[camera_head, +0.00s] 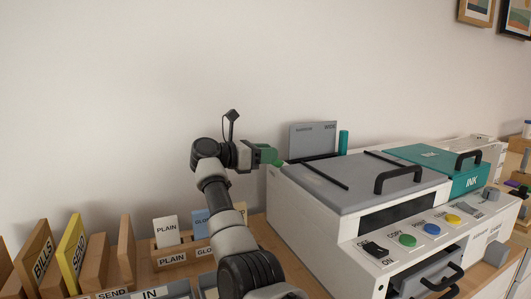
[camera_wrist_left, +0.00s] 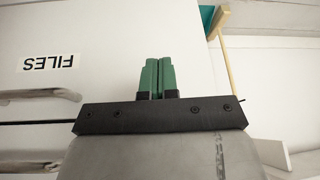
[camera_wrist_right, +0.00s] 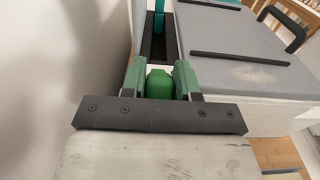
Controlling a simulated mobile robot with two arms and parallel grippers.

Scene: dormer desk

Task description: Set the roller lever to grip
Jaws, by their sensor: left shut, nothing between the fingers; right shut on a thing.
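A green knob (camera_wrist_right: 160,84), which looks like the handle of the roller lever, is at the rear left side of the grey-lidded printer (camera_head: 340,190). In the head view the knob (camera_head: 279,163) shows just past my right fingertips. My right gripper (camera_head: 266,155) is shut on it; in the right wrist view its green fingers (camera_wrist_right: 160,80) stand on either side of the knob. The lever's shaft and any setting marks are hidden, so its position cannot be told. My left gripper (camera_wrist_left: 159,78) is shut and empty, facing a white front labelled FILES; it is outside the head view.
A grey upright panel (camera_head: 312,139) and a teal piece (camera_head: 343,142) stand behind the lid. A teal INK cover (camera_head: 445,165) is at right. Colored buttons line the printer's front. Card holders (camera_head: 165,260) and wooden dividers (camera_head: 97,262) fill the desk at left.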

